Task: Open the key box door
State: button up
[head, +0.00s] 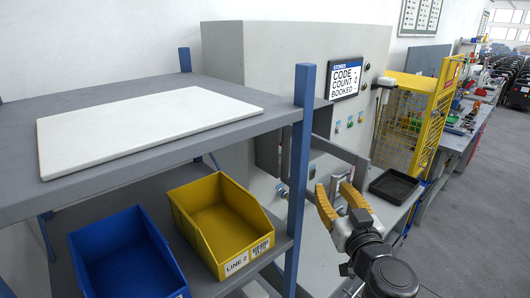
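A dark grey box (268,152) is mounted on the front of the large light grey cabinet and looks like the key box. The blue shelf post hides its middle, and I cannot tell whether its door is open or shut. A grey bar or panel edge (340,149) sticks out to the right of the post; I cannot tell whether it belongs to the box. My gripper (336,188), with yellow fingers, is open and empty. It is below and to the right of the box, apart from it.
A grey shelf (120,95) with blue posts (300,160) stands close at left, holding a white board, a blue bin (125,255) and a yellow bin (222,222). A black tray (394,186) lies right of my gripper. A yellow mesh guard (407,120) stands behind. Floor at right is clear.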

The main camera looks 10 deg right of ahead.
jog(key=shift+r, duration=4.4)
